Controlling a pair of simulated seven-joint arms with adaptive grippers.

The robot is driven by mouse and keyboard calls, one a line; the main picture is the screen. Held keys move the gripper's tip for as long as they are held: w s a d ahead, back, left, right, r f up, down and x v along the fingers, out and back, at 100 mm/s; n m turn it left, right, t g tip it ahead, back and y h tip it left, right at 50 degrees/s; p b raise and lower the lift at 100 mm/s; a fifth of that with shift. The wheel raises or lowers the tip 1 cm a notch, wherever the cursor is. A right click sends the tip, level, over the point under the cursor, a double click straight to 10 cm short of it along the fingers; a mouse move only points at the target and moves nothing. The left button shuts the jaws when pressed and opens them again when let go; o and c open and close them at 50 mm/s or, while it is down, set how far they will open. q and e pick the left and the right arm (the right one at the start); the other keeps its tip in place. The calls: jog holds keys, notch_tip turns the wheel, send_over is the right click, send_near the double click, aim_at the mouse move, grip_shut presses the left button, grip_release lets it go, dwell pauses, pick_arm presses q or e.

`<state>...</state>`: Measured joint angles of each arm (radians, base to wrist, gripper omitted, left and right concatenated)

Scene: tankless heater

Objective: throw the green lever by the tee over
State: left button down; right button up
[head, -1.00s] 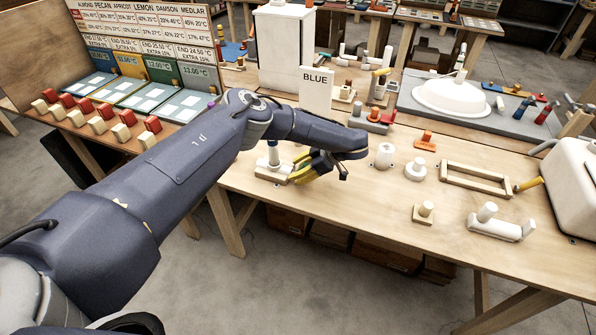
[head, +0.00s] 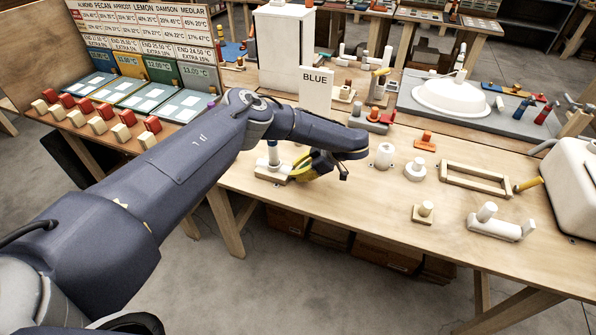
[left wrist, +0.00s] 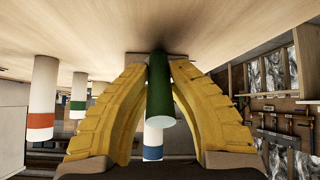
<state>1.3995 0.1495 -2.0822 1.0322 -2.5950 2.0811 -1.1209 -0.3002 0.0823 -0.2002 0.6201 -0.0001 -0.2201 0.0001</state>
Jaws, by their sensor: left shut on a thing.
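In the left wrist view the green lever (left wrist: 162,97) is a short dark green cylinder between the two yellow fingers of my left gripper (left wrist: 160,85). The fingers are shut on it, one on each side. A white pipe with a blue band (left wrist: 153,144) shows behind the lever's lower end. In the head view my left gripper (head: 306,165) is low over the bench beside a white fitting on a pale block (head: 272,170). Which fitting is the tee cannot be told. My right gripper is not seen.
A sign reading BLUE (head: 316,88) stands behind my wrist. In the left wrist view, pipes with orange (left wrist: 41,120) and green (left wrist: 79,104) bands are at the left.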

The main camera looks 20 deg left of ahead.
pick_arm(q)
jog(key=shift+f, duration=0.1)
jog(key=shift+d+f+y, duration=0.1)
jog(key=shift+d+y, duration=0.05)
jog(key=shift+y, duration=1.25)
jog(key=c, duration=1.2)
grip_release()
jog(key=shift+c, duration=0.2)
jog(key=v, duration=1.2)
jog(key=shift+o, duration=0.2)
jog(key=shift+s, duration=0.1)
